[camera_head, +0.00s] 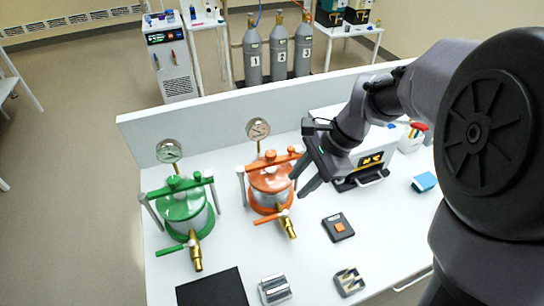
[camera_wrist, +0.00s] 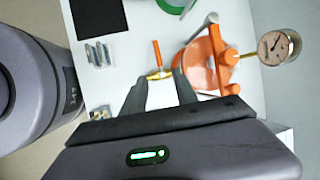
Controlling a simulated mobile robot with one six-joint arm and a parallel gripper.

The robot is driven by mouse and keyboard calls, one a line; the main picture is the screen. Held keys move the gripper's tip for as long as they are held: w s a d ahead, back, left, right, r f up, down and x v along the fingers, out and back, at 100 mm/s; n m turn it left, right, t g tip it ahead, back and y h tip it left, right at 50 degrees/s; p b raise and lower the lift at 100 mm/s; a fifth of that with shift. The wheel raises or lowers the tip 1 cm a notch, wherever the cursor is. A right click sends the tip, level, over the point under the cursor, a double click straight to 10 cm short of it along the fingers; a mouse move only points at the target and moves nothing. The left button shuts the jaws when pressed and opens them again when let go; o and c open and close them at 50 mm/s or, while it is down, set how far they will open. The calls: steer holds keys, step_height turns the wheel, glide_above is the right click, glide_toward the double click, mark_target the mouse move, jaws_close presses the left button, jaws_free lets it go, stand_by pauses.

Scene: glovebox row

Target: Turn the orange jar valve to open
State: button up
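The orange jar (camera_head: 269,180) stands on the white bench with an orange clamp bar over its lid. Its brass valve (camera_head: 287,222) points toward the bench front, with an orange lever (camera_head: 267,217) lying crosswise to the brass pipe. My gripper (camera_head: 298,187) is open and empty, to the right of the jar and above the valve. In the wrist view the jar (camera_wrist: 200,62) is right of the fingers (camera_wrist: 160,76). The brass valve (camera_wrist: 160,75) shows between the fingertips, and the lever (camera_wrist: 156,52) extends beyond them. No contact can be seen.
A green jar (camera_head: 183,205) with a similar valve stands to the left. A gauge (camera_head: 258,130) rises behind the orange jar. A small dark box with an orange button (camera_head: 338,227), a black mat (camera_head: 212,288) and metal holders (camera_head: 274,289) lie in front.

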mark_target(270, 218)
steer(key=b+x, duration=0.2)
steer(key=x, duration=0.6)
steer(key=b+x, duration=0.3)
steer(key=x, duration=0.4)
steer(key=shift+s+a+f, duration=0.1)
steer(key=shift+s+f, duration=0.1)
steer(key=shift+f, duration=0.2)
jaws_close()
